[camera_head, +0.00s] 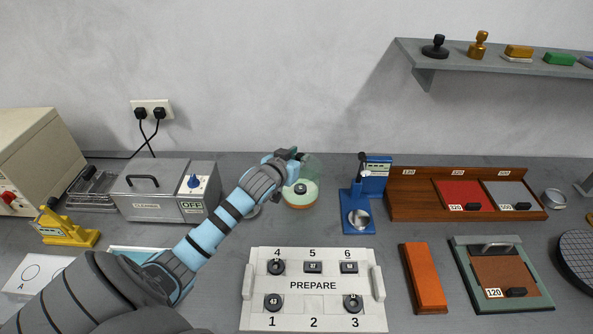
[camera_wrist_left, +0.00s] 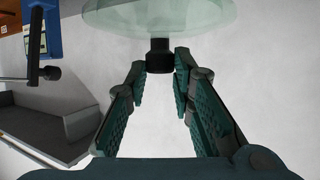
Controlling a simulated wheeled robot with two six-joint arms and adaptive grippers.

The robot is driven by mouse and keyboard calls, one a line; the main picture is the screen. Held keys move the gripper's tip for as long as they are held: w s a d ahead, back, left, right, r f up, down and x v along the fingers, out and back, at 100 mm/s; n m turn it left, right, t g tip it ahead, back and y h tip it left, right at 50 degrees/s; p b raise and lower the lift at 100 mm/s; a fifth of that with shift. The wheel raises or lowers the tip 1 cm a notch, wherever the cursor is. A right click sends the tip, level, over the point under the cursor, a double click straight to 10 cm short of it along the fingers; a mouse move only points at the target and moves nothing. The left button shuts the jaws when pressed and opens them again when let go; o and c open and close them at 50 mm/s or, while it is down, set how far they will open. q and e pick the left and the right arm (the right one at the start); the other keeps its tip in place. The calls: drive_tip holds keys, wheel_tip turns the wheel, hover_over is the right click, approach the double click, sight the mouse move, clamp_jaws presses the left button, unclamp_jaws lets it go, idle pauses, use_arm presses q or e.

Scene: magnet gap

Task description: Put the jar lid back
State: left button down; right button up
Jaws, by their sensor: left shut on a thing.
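My left gripper (camera_head: 290,155) reaches in from the left, above the bench at the back. It is shut on the black knob (camera_wrist_left: 160,56) of the clear greenish jar lid (camera_wrist_left: 160,14). The lid (camera_head: 311,166) shows faintly in the head view beside the fingers, over the jar. The jar (camera_head: 300,199) is low and round, with pale green contents or walls, an orange-brown base and a small dark piece in the middle. I cannot tell whether the lid touches the jar. My right gripper is not in view.
A blue press (camera_head: 357,200) stands just right of the jar. A grey cleaner box (camera_head: 160,190) is to the left. The white PREPARE tray (camera_head: 314,302) with several dark pieces lies in front. A wooden rack (camera_head: 420,206) and an orange block (camera_head: 424,278) are right.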

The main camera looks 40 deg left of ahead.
use_arm(q)
wheel_tip(320, 180, down, 4)
drive_tip(key=shift+d+r, duration=0.1)
drive_tip(key=shift+r, duration=0.15)
drive_tip(key=shift+f, duration=0.15)
drive_tip(key=shift+f+b, duration=0.2)
drive_tip(key=shift+b, duration=0.1)
drive_tip(key=c, duration=1.4)
unclamp_jaws()
drive_tip(key=shift+s, duration=0.1)
